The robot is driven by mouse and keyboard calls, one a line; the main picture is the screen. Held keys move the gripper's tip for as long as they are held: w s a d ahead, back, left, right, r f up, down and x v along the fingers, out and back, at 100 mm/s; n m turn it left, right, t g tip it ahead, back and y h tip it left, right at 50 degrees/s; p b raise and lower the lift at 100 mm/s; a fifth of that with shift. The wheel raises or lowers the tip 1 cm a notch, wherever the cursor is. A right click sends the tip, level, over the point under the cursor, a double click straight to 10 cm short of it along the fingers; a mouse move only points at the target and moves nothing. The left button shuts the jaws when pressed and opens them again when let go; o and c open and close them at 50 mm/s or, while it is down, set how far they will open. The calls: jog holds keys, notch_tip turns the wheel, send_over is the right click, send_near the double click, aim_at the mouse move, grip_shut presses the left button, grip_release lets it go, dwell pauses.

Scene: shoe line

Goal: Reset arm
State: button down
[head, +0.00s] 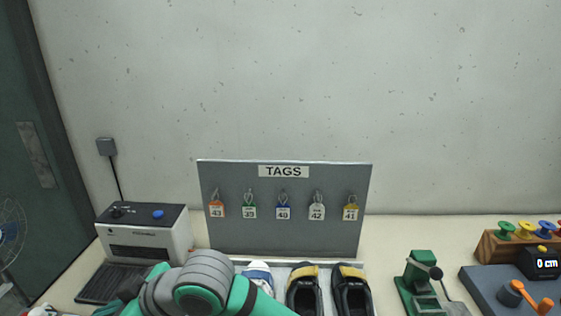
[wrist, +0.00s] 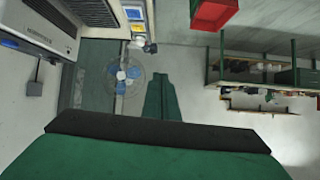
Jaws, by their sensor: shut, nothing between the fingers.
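My gripper (wrist: 161,78) shows in the wrist view as two green fingers lying side by side, shut with nothing between them. It points out over open room, with a fan behind it and no object close to the tips. In the head view my green and grey arm (head: 195,285) crosses the lower left, in front of the table. My fingers cannot be made out there.
A grey printer-like machine (head: 145,235) stands left of my arm. The tag board (head: 285,240) holds several tags. Shoes (head: 351,290) sit right of my arm, then a green press (head: 420,285). The wrist view shows a fan (wrist: 125,78), a red bin (wrist: 212,12) and shelves (wrist: 255,65).

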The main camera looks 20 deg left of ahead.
jog(key=w+d+r+m+t+y, duration=0.2)
jog(key=w+m+t+y, duration=0.2)
jog(key=w+m, duration=0.1)
jog(key=w+d+r+m+t+y, duration=0.1)
jog(key=w+r+m+t+y, duration=0.1)
jog(key=w+m+t+y, duration=0.3)
jog(key=w+d+f+m+t+h, duration=0.4)
jog(key=d+f+m+t+h, duration=0.65)
jog(key=d+f, duration=0.45)
jog(key=s+d+f+m+h, duration=0.3)
jog(key=s+d+f+h, duration=0.2)
jog(key=d+f, duration=0.35)
jog(key=s+d+f+n+g+h, duration=0.1)
jog(key=s+d+f+n+h, duration=0.1)
jog(key=s+d+f, duration=0.2)
jog(key=s+d+f+n+g+h, duration=0.1)
jog(key=s+d+f+n+h, duration=0.1)
jog(key=s+d, duration=0.8)
jog(key=s+f+h, duration=0.1)
jog(key=s+f, duration=0.1)
jog(key=s, duration=0.6)
jog(key=shift+d+f, duration=0.25)
